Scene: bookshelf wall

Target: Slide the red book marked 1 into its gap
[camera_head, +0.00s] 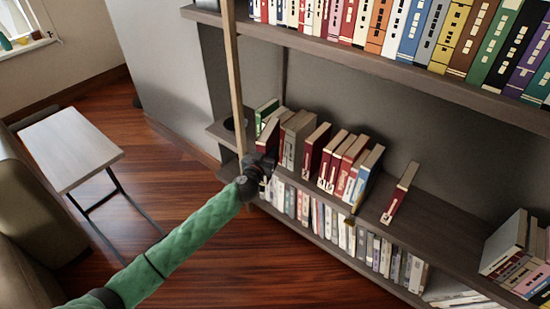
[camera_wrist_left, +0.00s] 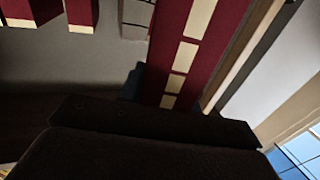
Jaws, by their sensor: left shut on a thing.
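My left gripper (camera_head: 262,168) is at the left end of the middle shelf. It is shut on a red book (camera_head: 268,136), which stands roughly upright beside grey books. In the left wrist view the red book (camera_wrist_left: 185,50) shows cream blocks on its spine, with its lower end at the dark gripper (camera_wrist_left: 155,115). Its number is not readable. More red books with white labels (camera_head: 328,172) stand to the right on the same shelf. A lone red book (camera_head: 400,192) stands further right, with a gap between it and a blue book (camera_head: 370,168). My right gripper is not in view.
A wooden upright post (camera_head: 234,80) rises just left of the gripper. The upper shelf (camera_head: 370,62) overhangs the row. Grey books (camera_head: 298,138) stand right of the held book. Bare shelf (camera_head: 440,220) lies right of the lone red book. A small table (camera_head: 70,145) stands left.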

